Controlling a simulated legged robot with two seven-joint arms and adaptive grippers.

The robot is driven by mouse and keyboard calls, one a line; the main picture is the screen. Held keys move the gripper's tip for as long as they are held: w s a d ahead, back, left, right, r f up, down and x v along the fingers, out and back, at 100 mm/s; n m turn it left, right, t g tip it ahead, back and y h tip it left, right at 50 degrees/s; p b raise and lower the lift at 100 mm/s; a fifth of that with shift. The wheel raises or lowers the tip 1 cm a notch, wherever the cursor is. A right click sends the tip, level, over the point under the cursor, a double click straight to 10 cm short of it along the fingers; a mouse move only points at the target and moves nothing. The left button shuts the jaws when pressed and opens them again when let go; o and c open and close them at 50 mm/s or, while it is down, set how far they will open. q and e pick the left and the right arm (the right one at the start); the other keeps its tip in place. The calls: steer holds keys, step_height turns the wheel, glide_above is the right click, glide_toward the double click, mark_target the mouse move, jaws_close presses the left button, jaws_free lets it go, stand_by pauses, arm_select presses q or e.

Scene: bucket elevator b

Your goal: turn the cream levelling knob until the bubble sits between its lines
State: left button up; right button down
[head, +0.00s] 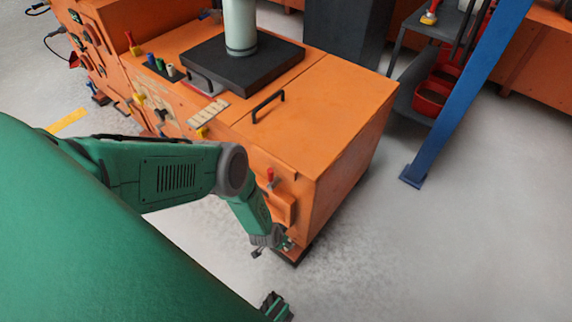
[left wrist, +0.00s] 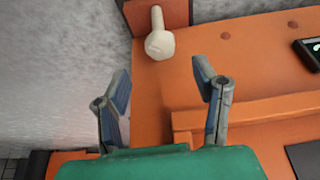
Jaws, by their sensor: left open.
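In the left wrist view the cream knob (left wrist: 159,38) has a rounded end and a narrower stem. It stands out from an orange block at the top. My left gripper (left wrist: 161,78) is open, its two fingers apart, with the knob beyond the gap between the fingertips and not touched. A small black device with a green patch (left wrist: 309,52) is cut off at the right edge; I cannot make out a bubble or lines on it. In the head view my left gripper (head: 272,249) is low at the orange machine's (head: 345,120) near corner; the knob cannot be made out there.
In the head view a red-handled lever (head: 270,177) sits on the machine's side above the gripper. A blue post (head: 465,95) stands at the right.

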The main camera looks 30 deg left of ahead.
arm_select(q)
steer(key=b+x, duration=0.2)
steer(key=x, duration=0.1)
steer(key=b+x, duration=0.1)
steer(key=x, duration=0.1)
steer(key=shift+d, duration=0.3)
steer(key=shift+w+a+f+b, duration=0.3)
steer(key=shift+a+f+b, duration=0.35)
steer(key=shift+f, duration=0.3)
steer(key=shift+d+r, duration=0.25)
steer(key=shift+d, duration=0.25)
steer(key=shift+c, duration=0.4)
steer(key=c, duration=1.1)
steer(key=o, duration=0.8)
steer(key=shift+a, duration=0.1)
steer(key=o, duration=0.4)
steer(key=shift+a+f, duration=0.2)
steer(key=shift+a, duration=0.05)
steer(key=shift+s+d+r, duration=0.1)
steer(key=shift+d+r, duration=0.1)
steer(key=shift+r, duration=0.3)
steer(key=shift+v, duration=0.75)
steer(key=shift+a+v, duration=0.15)
steer(key=shift+v, duration=2.2)
steer(key=shift+a+v, duration=0.15)
steer(key=shift+v, duration=2.15)
arm_select(e)
steer(key=shift+s+d+f, duration=0.1)
steer(key=shift+f, duration=2.45)
